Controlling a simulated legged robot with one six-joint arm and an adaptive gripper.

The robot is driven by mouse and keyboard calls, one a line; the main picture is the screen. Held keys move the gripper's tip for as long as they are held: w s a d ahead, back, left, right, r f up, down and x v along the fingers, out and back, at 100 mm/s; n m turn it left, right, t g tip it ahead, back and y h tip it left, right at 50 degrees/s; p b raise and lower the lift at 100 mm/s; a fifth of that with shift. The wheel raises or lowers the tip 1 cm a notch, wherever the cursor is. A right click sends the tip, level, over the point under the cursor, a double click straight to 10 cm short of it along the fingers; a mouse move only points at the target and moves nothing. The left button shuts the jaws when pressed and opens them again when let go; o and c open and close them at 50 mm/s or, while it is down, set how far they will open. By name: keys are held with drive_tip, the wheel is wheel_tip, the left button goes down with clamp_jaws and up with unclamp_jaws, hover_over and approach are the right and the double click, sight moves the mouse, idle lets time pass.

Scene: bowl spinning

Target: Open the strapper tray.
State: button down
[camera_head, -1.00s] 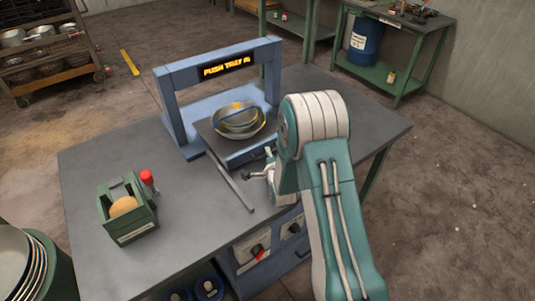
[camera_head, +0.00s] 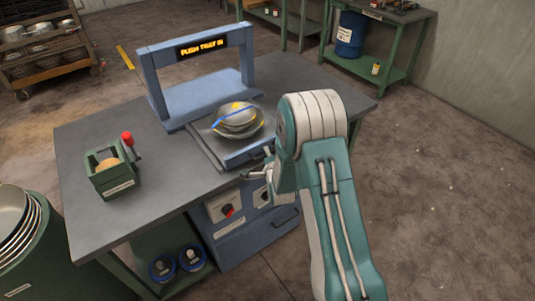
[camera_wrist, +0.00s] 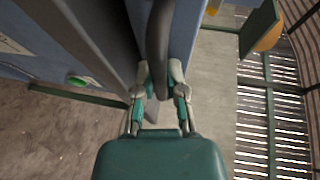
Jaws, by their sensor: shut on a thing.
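The strapper is a blue arch frame (camera_head: 158,92) on the grey workbench, with a lit sign (camera_head: 201,46) reading "PUSH TRAY IN". Its tray (camera_head: 247,155) sticks out in front of the arch, toward the bench's front edge. Stacked metal bowls (camera_head: 238,128) with a blue and yellow band on them sit on the tray. My gripper (camera_head: 266,167) is at the tray's front, partly hidden by my arm. In the wrist view my gripper (camera_wrist: 161,84) is shut around a dark bar-like handle (camera_wrist: 158,38).
The workbench (camera_head: 95,222) holds a green box (camera_head: 113,178) with a red-knobbed lever at the left. Floor at the right is open.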

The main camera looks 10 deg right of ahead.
drive_tip(key=shift+s+f, duration=0.1)
drive_tip(key=shift+f, duration=0.2)
drive_tip(key=c, duration=0.7)
unclamp_jaws()
drive_tip(key=shift+r, duration=0.1)
drive_tip(key=s, duration=0.3)
drive_tip(key=s+r, duration=0.1)
drive_tip(key=s, duration=0.3)
drive_tip(key=s+r, duration=0.1)
drive_tip(key=s, duration=0.3)
drive_tip(key=shift+s+r, duration=0.15)
drive_tip(key=shift+s, duration=0.05)
drive_tip(key=shift+r, duration=0.1)
